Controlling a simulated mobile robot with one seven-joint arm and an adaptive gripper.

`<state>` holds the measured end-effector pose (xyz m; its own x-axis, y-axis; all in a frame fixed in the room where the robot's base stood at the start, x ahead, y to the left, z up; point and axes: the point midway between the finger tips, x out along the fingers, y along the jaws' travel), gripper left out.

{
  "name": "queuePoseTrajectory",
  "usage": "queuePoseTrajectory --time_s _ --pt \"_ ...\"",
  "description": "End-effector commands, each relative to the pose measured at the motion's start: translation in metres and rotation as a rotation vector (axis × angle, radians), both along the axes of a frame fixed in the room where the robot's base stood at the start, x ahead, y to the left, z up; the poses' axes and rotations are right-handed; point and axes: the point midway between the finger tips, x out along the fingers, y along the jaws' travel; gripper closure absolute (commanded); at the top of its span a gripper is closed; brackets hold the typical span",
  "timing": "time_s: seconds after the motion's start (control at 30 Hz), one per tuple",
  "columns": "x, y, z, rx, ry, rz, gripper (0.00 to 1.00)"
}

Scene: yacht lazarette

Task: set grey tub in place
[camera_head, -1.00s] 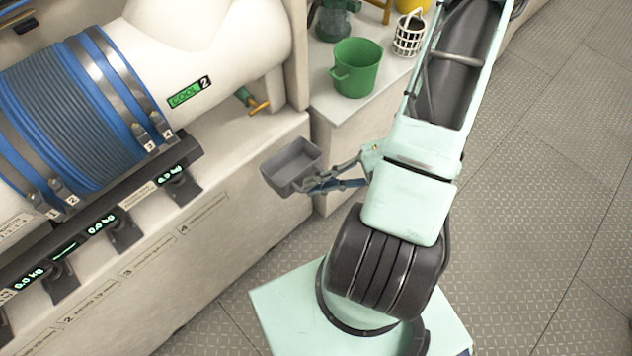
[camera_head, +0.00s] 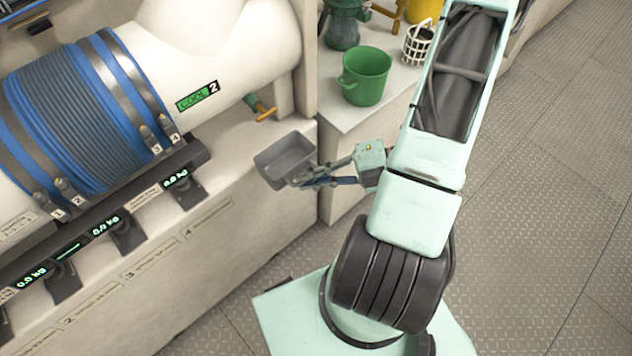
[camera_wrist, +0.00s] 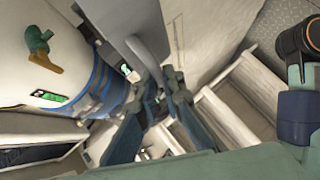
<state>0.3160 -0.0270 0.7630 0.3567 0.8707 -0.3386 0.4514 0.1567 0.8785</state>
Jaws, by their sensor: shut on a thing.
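The grey tub (camera_head: 270,170) is a small open-topped box. It is in the air in the head view, in front of the white bench edge and to the right of the row of dark brackets. My gripper (camera_head: 308,180) is shut on the tub's right side. The tub's inside shows no contents that I can make out. In the wrist view my gripper's two dark fingers (camera_wrist: 158,100) reach forward; I cannot clearly tell the tub's outline there.
A white cylinder (camera_head: 245,50) with blue bands lies along the left. Dark brackets (camera_head: 186,190) with green kg displays line the bench front, whose labels are numbered. A green bucket (camera_head: 364,78) and a white basket (camera_head: 416,46) stand on the counter. Floor on the right is clear.

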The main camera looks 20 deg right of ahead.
Motion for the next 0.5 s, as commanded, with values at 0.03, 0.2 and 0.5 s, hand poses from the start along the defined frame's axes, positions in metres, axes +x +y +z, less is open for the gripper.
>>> queuePoseTrajectory --time_s 0.03,0.2,0.5 --pt "0.004 0.002 0.001 0.001 -0.001 0.003 1.00" --pt "0.015 0.005 0.001 0.001 0.000 0.002 1.00" --pt "0.035 0.012 0.001 0.001 -0.001 0.002 1.00"
